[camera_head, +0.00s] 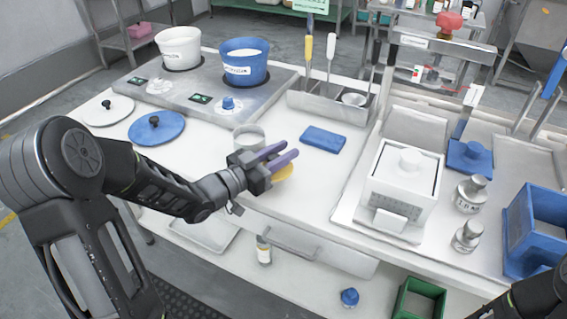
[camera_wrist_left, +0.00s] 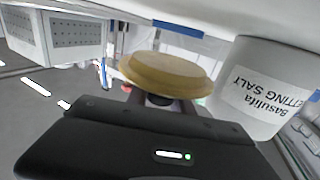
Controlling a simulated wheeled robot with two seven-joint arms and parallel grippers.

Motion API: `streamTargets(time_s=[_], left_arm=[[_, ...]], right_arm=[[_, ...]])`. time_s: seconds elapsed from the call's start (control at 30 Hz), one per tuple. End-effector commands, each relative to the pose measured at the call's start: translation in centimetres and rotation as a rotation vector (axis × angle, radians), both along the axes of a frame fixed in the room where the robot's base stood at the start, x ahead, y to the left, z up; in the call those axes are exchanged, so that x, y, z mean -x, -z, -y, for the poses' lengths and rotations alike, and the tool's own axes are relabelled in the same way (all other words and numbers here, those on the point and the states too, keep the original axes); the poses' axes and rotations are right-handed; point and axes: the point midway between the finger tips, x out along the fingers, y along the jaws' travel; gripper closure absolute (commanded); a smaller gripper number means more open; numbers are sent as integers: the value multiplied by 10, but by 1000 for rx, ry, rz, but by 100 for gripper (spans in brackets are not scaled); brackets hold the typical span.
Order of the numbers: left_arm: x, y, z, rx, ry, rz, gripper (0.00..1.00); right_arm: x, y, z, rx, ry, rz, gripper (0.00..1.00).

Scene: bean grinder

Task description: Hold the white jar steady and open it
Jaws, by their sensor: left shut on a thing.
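The white jar (camera_head: 249,136) stands on the white table just behind my left gripper (camera_head: 279,160), partly hidden by it. In the left wrist view the jar (camera_wrist_left: 258,108) appears on the right, upside down in the picture, with a printed label. A round yellow lid (camera_head: 284,173) is at my left gripper's fingers; it also shows in the left wrist view (camera_wrist_left: 166,76), beside the jar and apart from it. My left gripper is shut on this lid, with its purple fingers mostly hidden in the wrist view. Only part of my right arm shows at the lower right; its gripper is out of view.
A blue folded cloth (camera_head: 323,139) lies right of the jar. A metal utensil rack (camera_head: 333,105) stands behind it. A white lidded box (camera_head: 402,183) stands on the right. Blue and white lids (camera_head: 157,128) lie at the left. The table's front edge is close below the gripper.

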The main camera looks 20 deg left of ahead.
Motion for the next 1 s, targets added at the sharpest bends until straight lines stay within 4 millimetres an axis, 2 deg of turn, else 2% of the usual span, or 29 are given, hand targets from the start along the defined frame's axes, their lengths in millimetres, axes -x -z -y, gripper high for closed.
streamTargets(time_s=[0.3, 0.73, 0.77, 1.0], left_arm=[[0, 36, 0, 3, 1, -1, 100], [0, 42, 0, 0, 0, 0, 100], [0, 41, 0, 0, 0, 0, 71], [0, 40, 0, 0, 0, 0, 52]], right_arm=[[0, 5, 0, 0, 0, 0, 0], [0, 10, 0, 0, 0, 0, 0], [0, 9, 0, 0, 0, 0, 0], [0, 8, 0, 0, 0, 0, 0]])
